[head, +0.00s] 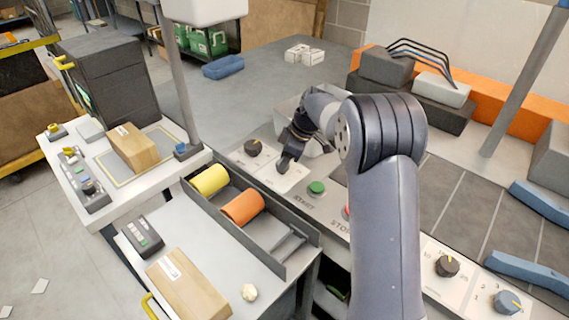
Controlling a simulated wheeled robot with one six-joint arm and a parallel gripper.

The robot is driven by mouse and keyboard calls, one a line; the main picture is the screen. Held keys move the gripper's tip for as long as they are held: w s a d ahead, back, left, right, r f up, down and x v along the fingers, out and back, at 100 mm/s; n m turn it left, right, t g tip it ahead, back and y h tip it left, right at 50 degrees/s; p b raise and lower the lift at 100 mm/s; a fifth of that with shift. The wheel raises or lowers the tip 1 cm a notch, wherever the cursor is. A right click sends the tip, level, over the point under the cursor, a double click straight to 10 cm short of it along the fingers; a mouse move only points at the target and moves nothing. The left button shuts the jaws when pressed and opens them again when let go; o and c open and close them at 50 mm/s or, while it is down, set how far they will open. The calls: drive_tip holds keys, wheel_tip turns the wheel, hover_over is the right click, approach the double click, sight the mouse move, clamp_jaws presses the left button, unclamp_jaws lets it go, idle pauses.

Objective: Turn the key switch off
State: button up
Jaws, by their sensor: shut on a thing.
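A light control panel (318,209) runs along the front of the conveyor. My gripper (285,164) points down at a pale plate (291,182) on this panel, left of the green start button (317,188). Its jaws are shut on the switch on that plate, which I take to be the key switch. The jaws and wrist hide most of the switch, so I cannot tell its angle. A black rotary knob (253,147) stands just left of the gripper and apart from it.
A red stop button (346,212) is partly hidden behind my arm. Two dial knobs (446,266) (507,302) sit at lower right. A dark bin (279,250) with yellow and orange rolls, and a white scale bench (127,205), stand at left.

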drive_tip(key=shift+w+n+g, duration=0.1)
drive_tip(key=shift+n+g, duration=0.5)
drive_tip(key=shift+n, duration=0.7)
drive_tip(key=o, duration=1)
drive_tip(key=shift+r, duration=0.1)
drive_tip(key=v, duration=1)
drive_tip(key=shift+d+r, duration=0.25)
